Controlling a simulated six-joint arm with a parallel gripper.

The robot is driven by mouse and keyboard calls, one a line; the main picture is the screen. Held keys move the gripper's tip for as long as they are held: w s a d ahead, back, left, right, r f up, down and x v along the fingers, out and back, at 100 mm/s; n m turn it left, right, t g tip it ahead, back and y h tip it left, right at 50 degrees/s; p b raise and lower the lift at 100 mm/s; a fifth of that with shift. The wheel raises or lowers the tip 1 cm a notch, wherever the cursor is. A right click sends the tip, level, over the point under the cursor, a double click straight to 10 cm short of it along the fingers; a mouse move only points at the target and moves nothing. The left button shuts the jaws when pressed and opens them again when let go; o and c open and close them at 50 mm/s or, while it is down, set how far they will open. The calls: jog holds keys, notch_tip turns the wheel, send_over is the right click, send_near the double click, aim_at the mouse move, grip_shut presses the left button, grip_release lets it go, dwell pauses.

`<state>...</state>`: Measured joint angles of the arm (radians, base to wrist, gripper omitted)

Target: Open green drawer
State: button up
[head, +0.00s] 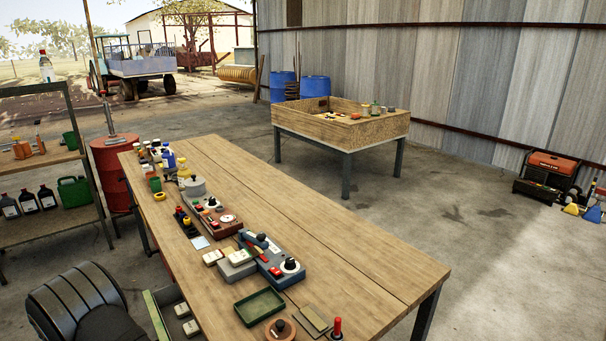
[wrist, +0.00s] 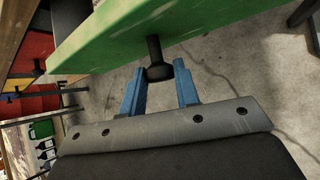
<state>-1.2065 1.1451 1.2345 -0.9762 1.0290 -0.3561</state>
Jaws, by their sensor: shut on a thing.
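The green drawer shows in the wrist view as a wide green front (wrist: 190,22) across the top, with a dark round knob (wrist: 157,72) sticking out. My gripper (wrist: 161,73) has blue fingers on either side of the knob and is shut on it. In the head view the green drawer (head: 154,316) stands out from under the left side of the workbench, with small pale boxes (head: 186,318) inside. My dark arm is beside it at the lower left, and my fingers are hidden in that view.
The long wooden workbench (head: 345,250) carries tools, small devices and a green tray (head: 260,306). A shelf (head: 45,160) with bottles and a red barrel (head: 115,170) stand at the left.

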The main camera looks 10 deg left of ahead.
jog(key=s+a, duration=0.3)
jog(key=shift+a, duration=0.1)
dwell(0.4)
jog(key=o, duration=1.9)
jog(key=shift+s+r, duration=0.1)
jog(key=shift+s, duration=0.05)
jog(key=v, duration=0.6)
jog(key=shift+s+r, duration=0.25)
jog(key=shift+a, duration=0.1)
